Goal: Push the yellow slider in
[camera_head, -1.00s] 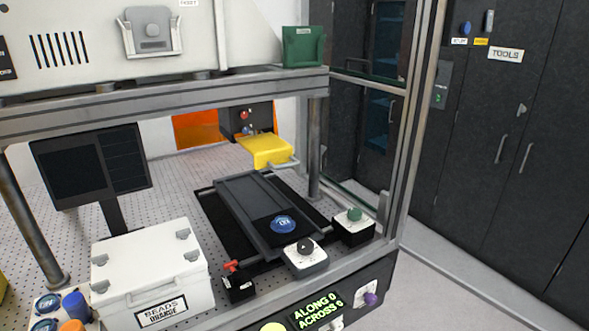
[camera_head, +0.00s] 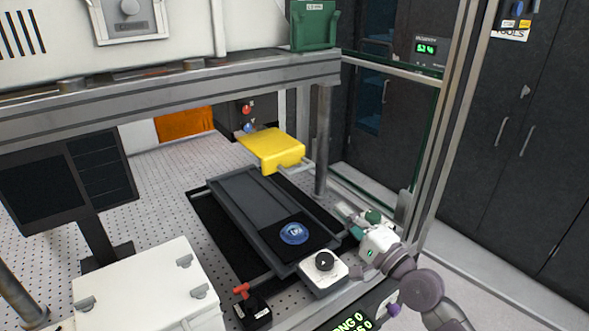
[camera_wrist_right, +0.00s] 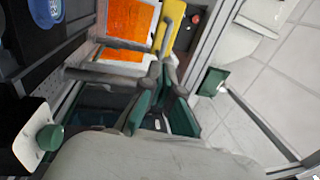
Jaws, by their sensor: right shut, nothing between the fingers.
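The yellow slider (camera_head: 272,149) is a flat block with a thin bar handle at its front right. It projects from the dark housing (camera_head: 228,140) at the back of the bench. In the right wrist view the yellow slider (camera_wrist_right: 168,30) shows at the top, beyond the fingers. In the right wrist view my right gripper (camera_wrist_right: 160,78) is shut and empty. My left gripper is out of view.
A dark stage with a blue disc (camera_head: 294,233) lies left of my right gripper. The black-knob box (camera_head: 323,268) and red-handled switch (camera_head: 242,291) stand at the front. A frame post (camera_head: 323,140) rises right of the slider. A glass panel closes the right side.

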